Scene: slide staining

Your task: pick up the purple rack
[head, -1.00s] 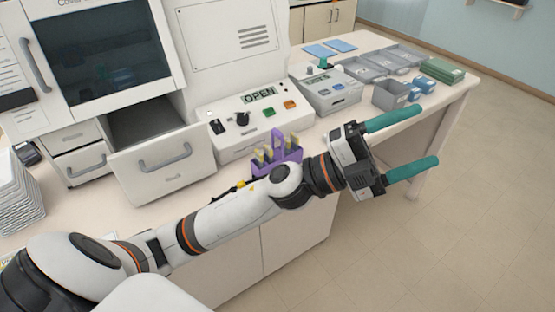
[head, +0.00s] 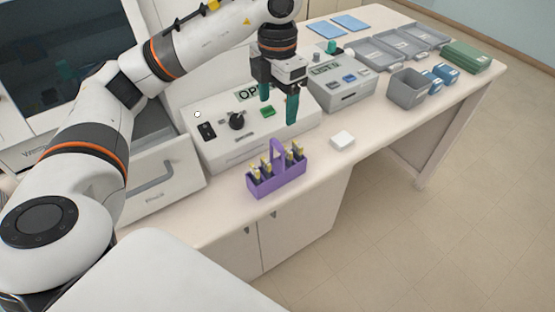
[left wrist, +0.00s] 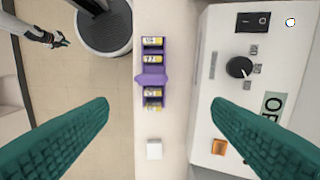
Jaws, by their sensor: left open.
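The purple rack (head: 281,181) stands upright on the counter near its front edge, with a raised handle and several yellow-labelled slides in it. In the left wrist view the rack (left wrist: 152,80) lies between and beyond the fingertips, its row of slots running up and down the picture. My left gripper (head: 278,101) is open and empty, pointing down above and slightly right of the rack; its teal fingers also frame the left wrist view (left wrist: 160,104). What looks like my right gripper (left wrist: 58,40) shows small at the top left of the left wrist view, its jaws too small to read.
A white device with a knob (head: 237,121) stands right behind the rack. A small white block (head: 342,140) lies to its right. A second device (head: 345,92), grey trays (head: 383,58) and a grey bin (head: 408,90) are farther right. An open drawer (head: 165,182) is at left.

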